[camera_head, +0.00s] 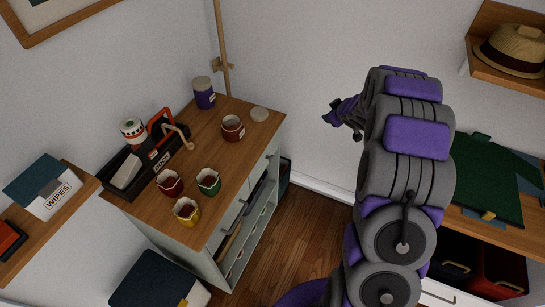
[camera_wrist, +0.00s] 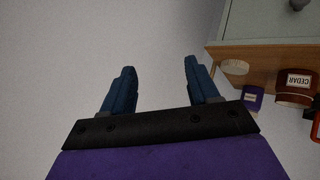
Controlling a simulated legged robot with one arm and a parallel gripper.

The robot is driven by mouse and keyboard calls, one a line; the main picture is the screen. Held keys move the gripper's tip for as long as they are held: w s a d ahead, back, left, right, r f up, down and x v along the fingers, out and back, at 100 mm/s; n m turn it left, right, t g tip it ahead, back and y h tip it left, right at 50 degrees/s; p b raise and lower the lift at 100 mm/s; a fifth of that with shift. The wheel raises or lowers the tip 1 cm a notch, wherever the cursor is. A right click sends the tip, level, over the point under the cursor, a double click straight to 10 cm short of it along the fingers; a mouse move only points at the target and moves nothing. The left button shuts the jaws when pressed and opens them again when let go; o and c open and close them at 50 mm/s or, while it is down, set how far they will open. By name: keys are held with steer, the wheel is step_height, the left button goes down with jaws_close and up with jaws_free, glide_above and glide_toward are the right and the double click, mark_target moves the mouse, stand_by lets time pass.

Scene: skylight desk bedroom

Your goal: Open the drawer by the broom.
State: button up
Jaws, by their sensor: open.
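A pale wooden pole, likely the broom's handle (camera_head: 221,40), stands against the wall in a wooden wall clip at the cabinet's back corner. The wood-topped cabinet (camera_head: 232,165) has a pale front, seen at a steep angle. In the wrist view, a grey-green front panel (camera_wrist: 258,20), likely the drawer, shows at the upper right with a dark round knob (camera_wrist: 297,4). It looks shut. My gripper (camera_head: 332,114) is raised in the air right of the cabinet, apart from it. Its two blue fingers (camera_wrist: 160,72) are spread and empty. The broom's lower end is hidden.
Red (camera_head: 169,183), green (camera_head: 208,181) and yellow (camera_head: 187,211) pots, a brown CEDAR pot (camera_head: 232,128), a purple jar (camera_head: 204,92) and a black tool caddy (camera_head: 146,153) stand on the cabinet. A desk (camera_head: 505,232) is right. Wood floor (camera_head: 300,215) lies clear between.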

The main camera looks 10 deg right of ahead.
step_height(320, 180, down, 5)
steer(key=w+n+y, duration=0.1)
steer(key=y, duration=0.2)
steer(key=n+g+y+p, duration=0.2)
steer(key=n+y+p, duration=0.15)
steer(key=y, duration=0.55)
glide_toward(273, 158)
steer(key=b+x, duration=0.3)
steer(key=x, duration=0.5)
steer(key=shift+f, duration=0.15)
steer(key=shift+w+a+f+h, duration=0.1)
steer(key=shift+w+a+h, duration=0.2)
steer(key=shift+a, duration=0.2)
steer(key=shift+s, duration=0.1)
steer(key=shift+d, duration=0.1)
jaws_close()
